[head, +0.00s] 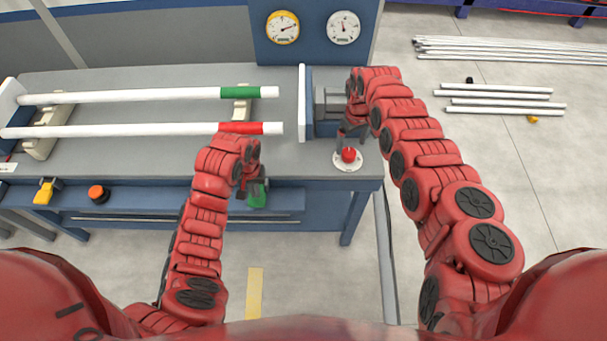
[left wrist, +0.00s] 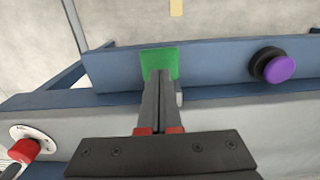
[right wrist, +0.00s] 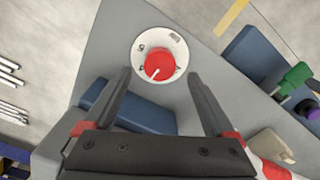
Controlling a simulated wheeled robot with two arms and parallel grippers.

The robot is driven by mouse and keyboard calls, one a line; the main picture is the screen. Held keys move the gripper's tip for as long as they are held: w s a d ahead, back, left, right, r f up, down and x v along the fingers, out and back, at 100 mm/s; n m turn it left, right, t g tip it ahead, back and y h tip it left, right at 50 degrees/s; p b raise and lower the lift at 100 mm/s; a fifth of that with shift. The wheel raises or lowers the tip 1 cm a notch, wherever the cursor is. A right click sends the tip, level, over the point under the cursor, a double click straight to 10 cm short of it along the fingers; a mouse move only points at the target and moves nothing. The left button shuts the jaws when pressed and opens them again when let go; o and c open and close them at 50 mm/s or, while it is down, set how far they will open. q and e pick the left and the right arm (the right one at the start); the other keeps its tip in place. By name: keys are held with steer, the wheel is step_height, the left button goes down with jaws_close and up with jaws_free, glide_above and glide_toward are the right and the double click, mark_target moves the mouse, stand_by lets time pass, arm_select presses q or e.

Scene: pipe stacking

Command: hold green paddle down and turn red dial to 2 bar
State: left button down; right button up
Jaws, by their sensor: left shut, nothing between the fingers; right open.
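The green paddle (head: 257,198) sits on the bench's blue front. It also shows in the left wrist view (left wrist: 160,62) and at the right of the right wrist view (right wrist: 294,77). My left gripper (head: 248,190) is shut and empty, its fingertips (left wrist: 161,74) overlapping the paddle; I cannot tell how hard they press. The red dial (head: 348,154) stands on a white marked disc (right wrist: 148,38) at the bench's right corner. My right gripper (head: 351,135) is open above the dial. In the right wrist view the dial (right wrist: 159,63) lies just beyond and between the fingertips.
Two white pipes, one green-banded (head: 150,95) and one red-banded (head: 140,130), lie on supports. Two gauges (head: 283,27) (head: 343,27) are on the back panel. A yellow lever (head: 46,190) and orange button (head: 98,193) are at the front left. A purple button (left wrist: 280,68) is beside the paddle.

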steer(key=shift+r, duration=0.75)
steer(key=m, duration=0.6)
steer(key=shift+a, duration=0.15)
steer(key=m, duration=1.1)
steer(key=shift+f, duration=0.1)
